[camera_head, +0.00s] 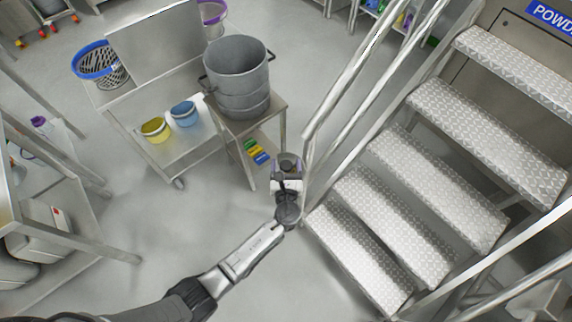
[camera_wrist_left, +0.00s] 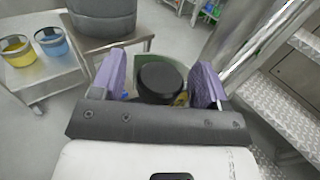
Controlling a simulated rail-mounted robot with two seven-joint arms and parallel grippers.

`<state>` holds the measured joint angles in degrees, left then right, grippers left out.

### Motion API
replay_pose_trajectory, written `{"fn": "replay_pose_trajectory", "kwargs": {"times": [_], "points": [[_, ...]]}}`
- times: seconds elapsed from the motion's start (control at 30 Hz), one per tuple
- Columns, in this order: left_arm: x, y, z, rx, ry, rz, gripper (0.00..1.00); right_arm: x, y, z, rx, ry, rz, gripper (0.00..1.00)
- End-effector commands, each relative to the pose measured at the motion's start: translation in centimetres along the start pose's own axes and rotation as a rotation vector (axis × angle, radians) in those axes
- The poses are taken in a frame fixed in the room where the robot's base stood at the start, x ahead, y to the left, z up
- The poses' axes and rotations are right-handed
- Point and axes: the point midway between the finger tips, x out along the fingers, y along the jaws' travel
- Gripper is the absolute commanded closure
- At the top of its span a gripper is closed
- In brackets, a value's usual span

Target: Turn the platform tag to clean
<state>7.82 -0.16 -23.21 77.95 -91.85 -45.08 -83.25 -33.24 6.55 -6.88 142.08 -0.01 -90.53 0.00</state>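My left gripper (camera_head: 287,180) is at the end of the arm reaching in from the lower left, beside the foot of the stair railing. In the left wrist view its two purple fingers (camera_wrist_left: 160,85) stand apart, one on each side of a black round knob (camera_wrist_left: 160,79). Gaps show between the knob and both fingers. A pale green surface (camera_wrist_left: 143,58) shows behind the knob, with small blue and yellow patches low down, partly hidden. I cannot read which state the tag shows. My right gripper is in neither view.
A metal stair (camera_head: 440,205) with handrails (camera_head: 345,100) rises right of the gripper. A grey drum (camera_head: 238,78) stands on a stand behind it. Yellow (camera_head: 156,130) and blue (camera_head: 185,113) tubs sit on a steel table. Floor in front is clear.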

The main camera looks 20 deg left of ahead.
Motion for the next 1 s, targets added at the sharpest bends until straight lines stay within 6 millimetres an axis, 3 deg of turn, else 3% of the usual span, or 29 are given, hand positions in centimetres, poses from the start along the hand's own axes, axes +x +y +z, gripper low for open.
{"fn": "replay_pose_trajectory", "kwargs": {"times": [0.37,0.8,1.0], "points": [[-0.9,0.0,0.0,-0.001,0.001,-0.001,0.31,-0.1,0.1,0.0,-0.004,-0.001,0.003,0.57],[-9.1,0.0,0.0,-0.001,0.003,-0.001,0.31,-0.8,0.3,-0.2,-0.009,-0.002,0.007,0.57],[-12.0,0.0,0.0,-0.001,0.002,-0.001,0.31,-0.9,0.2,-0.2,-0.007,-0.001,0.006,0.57]]}}
